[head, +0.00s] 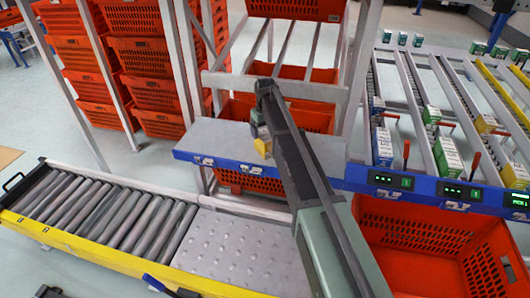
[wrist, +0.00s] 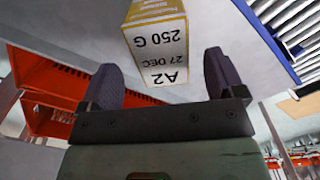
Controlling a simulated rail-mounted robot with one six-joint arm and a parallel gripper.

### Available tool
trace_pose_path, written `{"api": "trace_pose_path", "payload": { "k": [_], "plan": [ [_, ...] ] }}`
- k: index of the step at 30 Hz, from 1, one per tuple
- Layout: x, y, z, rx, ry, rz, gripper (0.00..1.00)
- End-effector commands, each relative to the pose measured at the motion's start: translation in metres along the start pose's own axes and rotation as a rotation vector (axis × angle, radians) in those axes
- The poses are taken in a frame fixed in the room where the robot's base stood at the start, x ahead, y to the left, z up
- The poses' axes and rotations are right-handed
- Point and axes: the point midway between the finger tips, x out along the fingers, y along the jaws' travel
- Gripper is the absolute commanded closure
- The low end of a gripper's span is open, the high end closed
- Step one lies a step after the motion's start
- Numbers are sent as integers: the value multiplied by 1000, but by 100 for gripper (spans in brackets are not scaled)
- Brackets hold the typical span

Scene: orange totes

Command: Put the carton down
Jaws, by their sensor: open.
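The carton (wrist: 156,45) is a yellow and white box, its printed label reading upside down in the wrist view. In the head view a small yellow part of the carton (head: 263,147) shows beside my arm, over the grey shelf (head: 215,136). My gripper (wrist: 161,66) is open, with one dark finger on each side of the carton's near end. A gap shows between the carton and each finger. My arm hides part of the carton and shelf in the head view. I cannot tell whether the carton's underside touches the shelf.
Orange totes (head: 88,88) are stacked at the left behind metal posts. A roller conveyor (head: 95,212) with a dimpled plate (head: 240,250) lies in front. Sloped lanes with several cartons (head: 446,160) are at the right, above an orange tote (head: 430,250).

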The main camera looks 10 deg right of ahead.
Motion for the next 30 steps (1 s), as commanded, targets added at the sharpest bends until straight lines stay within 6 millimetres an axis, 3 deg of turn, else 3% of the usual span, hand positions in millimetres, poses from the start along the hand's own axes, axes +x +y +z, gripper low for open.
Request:
{"api": "trace_pose_path", "payload": {
  "k": [5, 13, 20, 30],
  "plan": [
    [8, 0, 0, 0, 0, 0, 12],
    [58, -2, -1, 1, 0, 0, 12],
    [55, -2, -1, 1, 0, 0, 12],
    [54, -2, 0, 1, 0, 0, 61]
  ]
}}
